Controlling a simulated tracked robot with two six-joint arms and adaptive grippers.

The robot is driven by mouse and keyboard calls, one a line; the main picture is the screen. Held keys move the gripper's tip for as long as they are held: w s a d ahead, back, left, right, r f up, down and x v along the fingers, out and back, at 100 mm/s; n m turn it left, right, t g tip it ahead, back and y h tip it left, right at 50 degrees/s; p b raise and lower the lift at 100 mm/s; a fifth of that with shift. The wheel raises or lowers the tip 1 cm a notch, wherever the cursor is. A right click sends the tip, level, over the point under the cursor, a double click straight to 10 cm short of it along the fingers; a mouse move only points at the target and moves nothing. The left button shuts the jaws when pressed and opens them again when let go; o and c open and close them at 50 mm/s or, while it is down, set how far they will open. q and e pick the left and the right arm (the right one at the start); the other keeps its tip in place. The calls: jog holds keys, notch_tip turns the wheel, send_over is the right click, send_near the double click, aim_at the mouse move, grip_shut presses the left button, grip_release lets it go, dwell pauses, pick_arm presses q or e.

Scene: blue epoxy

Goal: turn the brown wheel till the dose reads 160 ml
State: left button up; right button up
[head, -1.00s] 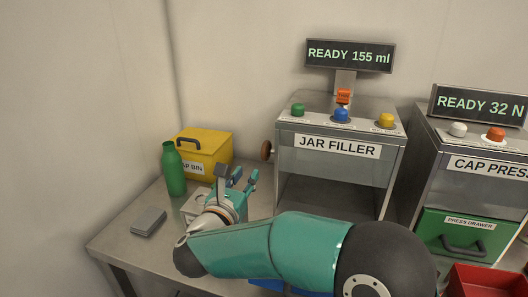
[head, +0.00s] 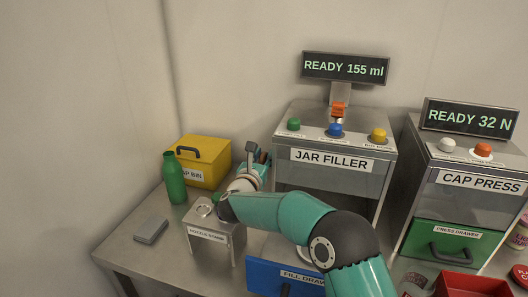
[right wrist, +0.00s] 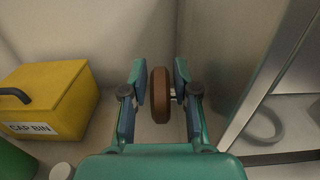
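The jar filler (head: 335,178) stands at the back of the bench, and its display (head: 345,69) reads READY 155 ml. The brown wheel (right wrist: 160,95) is on a short pale shaft from the filler's left side. In the head view it is hidden behind my right gripper (head: 258,157). In the right wrist view my right gripper (right wrist: 160,82) has one finger on each side of the wheel, with a small gap showing on both sides. It is open around the wheel, not clamped on it. My left gripper is not in view.
A yellow cap bin (head: 205,160) and a green bottle (head: 174,177) stand left of the gripper. A nozzle stand (head: 213,237) and a grey block (head: 150,230) are nearer the front. The cap press (head: 470,185) is on the right. The wall is close behind.

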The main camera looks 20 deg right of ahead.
jog(key=shift+w+d, duration=0.15)
jog(key=shift+w, duration=0.05)
grip_shut()
jog(key=shift+r, duration=0.1)
jog(key=shift+g, duration=0.3)
jog(key=shift+w+g+y, duration=0.1)
jog(key=shift+g+y, duration=0.2)
jog(key=shift+y, duration=0.1)
